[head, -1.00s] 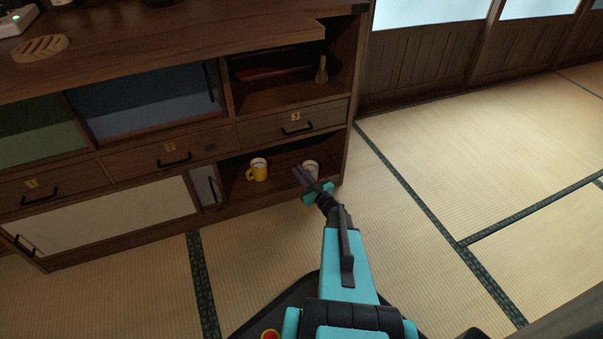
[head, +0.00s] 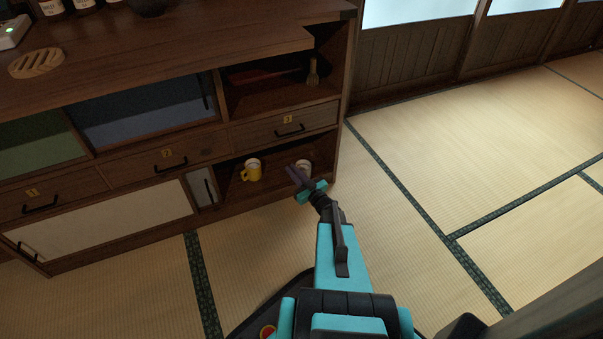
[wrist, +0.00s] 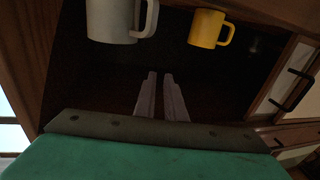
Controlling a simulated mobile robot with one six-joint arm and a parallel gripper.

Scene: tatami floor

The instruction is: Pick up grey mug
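The grey mug (head: 304,166) stands on the open lower shelf of the wooden cabinet, partly hidden behind my gripper in the head view. In the wrist view the grey mug (wrist: 110,20) is at the upper left, cut by the top edge, with its handle on its right side. My gripper (head: 291,170) is at the shelf opening, just left of the mug in the head view. In the wrist view its two fingers (wrist: 160,76) are narrowly apart with nothing between them. The mug is beyond and left of the fingertips, not between them.
A yellow mug (head: 252,171) stands on the same shelf to the left; it also shows in the wrist view (wrist: 205,29). Drawer 3 (head: 284,127) is shut above the shelf opening. The cabinet's side wall is close to the right of the grey mug. Tatami floor (head: 470,150) is clear to the right.

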